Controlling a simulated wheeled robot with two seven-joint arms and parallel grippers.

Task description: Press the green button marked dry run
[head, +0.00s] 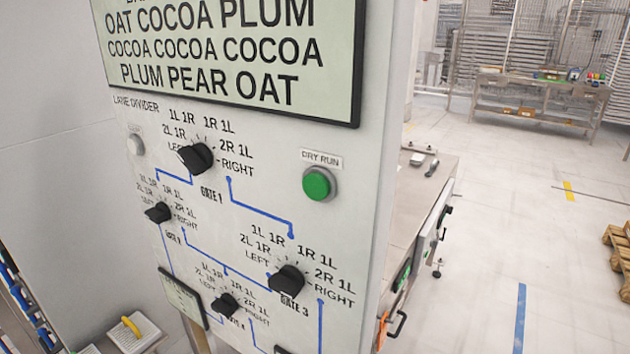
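The green dry run button (317,183) sits in a grey round collar on the right part of the upright white panel (350,130). A small label reading DRY RUN (321,159) is just above it. Nothing covers the button. Neither my left nor my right gripper shows in the head view.
Several black knobs, among them the gate 1 knob (196,157) and the gate 3 knob (287,279), stick out around the button. A text display (230,50) is above. A workbench (420,190) stands behind the panel's right edge. Open floor (480,260) lies to the right.

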